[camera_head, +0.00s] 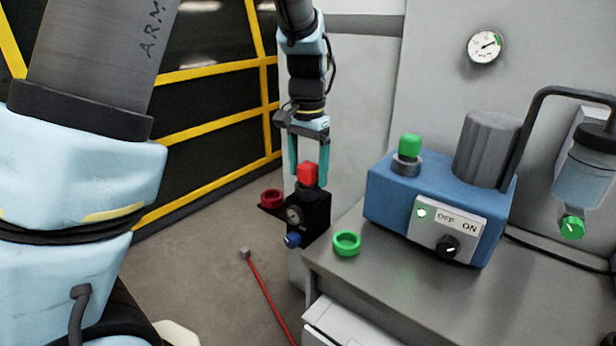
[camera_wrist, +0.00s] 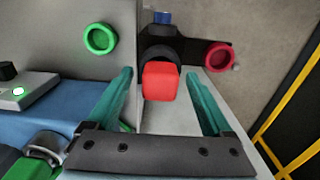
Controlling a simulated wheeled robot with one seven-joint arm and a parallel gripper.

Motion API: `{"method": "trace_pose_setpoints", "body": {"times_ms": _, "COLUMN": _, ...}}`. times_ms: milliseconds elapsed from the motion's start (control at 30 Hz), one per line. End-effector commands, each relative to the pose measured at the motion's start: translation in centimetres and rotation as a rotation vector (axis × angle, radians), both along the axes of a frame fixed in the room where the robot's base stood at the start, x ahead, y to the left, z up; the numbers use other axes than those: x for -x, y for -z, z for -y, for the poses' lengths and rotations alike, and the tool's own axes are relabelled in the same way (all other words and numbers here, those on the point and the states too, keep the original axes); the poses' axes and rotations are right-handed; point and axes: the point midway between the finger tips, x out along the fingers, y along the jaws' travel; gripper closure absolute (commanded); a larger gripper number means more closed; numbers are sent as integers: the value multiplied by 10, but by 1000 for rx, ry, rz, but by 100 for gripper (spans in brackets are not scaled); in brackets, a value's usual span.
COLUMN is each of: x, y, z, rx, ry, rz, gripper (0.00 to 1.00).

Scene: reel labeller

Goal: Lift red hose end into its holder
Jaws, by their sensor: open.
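A red block-shaped hose end (camera_head: 307,174) sits upright on top of a black fitting with a gauge (camera_head: 307,214). It also shows in the wrist view (camera_wrist: 160,82). My gripper (camera_head: 308,168) is above it, pointing down. Its two teal fingers are open, one on each side of the red end, with a gap to each finger in the wrist view. A red ring holder (camera_head: 271,198) is fixed beside the black fitting, to its left; it is at the right in the wrist view (camera_wrist: 219,57). The ring looks empty.
A green ring (camera_head: 346,243) is at the grey bench edge. A blue machine (camera_head: 390,190) with a green-capped end (camera_head: 409,147) stands on the bench. A thin red line with a grey tip (camera_head: 268,293) crosses the floor. A yellow-framed dark barrier (camera_head: 200,125) is at left.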

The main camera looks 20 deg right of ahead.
Motion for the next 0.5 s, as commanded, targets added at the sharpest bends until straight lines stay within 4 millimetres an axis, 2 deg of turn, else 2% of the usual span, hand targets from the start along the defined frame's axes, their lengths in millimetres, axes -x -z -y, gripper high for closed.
{"method": "trace_pose_setpoints", "body": {"times_ms": 67, "x": 0, "y": 0, "z": 0, "rx": 0, "ry": 0, "rz": 0, "gripper": 22}}
{"method": "trace_pose_setpoints", "body": {"times_ms": 500, "x": 0, "y": 0, "z": 0, "rx": 0, "ry": 0, "rz": 0, "gripper": 71}}
